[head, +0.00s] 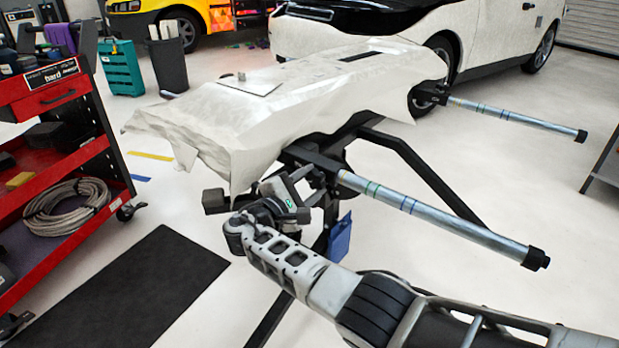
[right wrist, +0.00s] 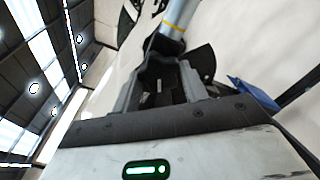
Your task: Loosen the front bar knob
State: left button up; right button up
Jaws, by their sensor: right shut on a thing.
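The front bar (head: 440,219) is a silver tube with coloured bands and a black end cap, sticking out to the right from the near side of the stand. Its bar also shows at the top of the right wrist view (right wrist: 176,18). My right gripper (head: 314,184) is at the bar's inner end, by the dark clamp. In the right wrist view its fingers (right wrist: 168,82) are closed in on a dark part just below the bar, where the knob is. The knob itself is mostly hidden by the fingers. My left gripper is in neither view.
A panel draped in white wrap (head: 250,110) lies on the black stand (head: 425,175) above the gripper. A second bar (head: 510,116) sticks out farther back. A red tool cart (head: 50,150) stands left, a white car (head: 470,40) behind. A blue tag (head: 340,238) hangs below the clamp.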

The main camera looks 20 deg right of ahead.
jog(key=n+p, duration=0.1)
jog(key=n, duration=0.2)
jog(key=shift+r, duration=0.15)
jog(key=n+p, duration=0.1)
jog(key=n, duration=0.3)
jog(key=shift+n, duration=0.7)
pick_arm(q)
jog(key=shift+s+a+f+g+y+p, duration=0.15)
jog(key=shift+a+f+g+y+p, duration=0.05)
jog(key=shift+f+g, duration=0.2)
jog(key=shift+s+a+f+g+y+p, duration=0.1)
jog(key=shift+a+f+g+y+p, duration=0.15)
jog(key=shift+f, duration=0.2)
pick_arm(e)
jog(key=shift+n, duration=0.8)
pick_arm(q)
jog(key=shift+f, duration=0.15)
pick_arm(e)
jog(key=o, duration=1)
jog(key=shift+f, duration=0.2)
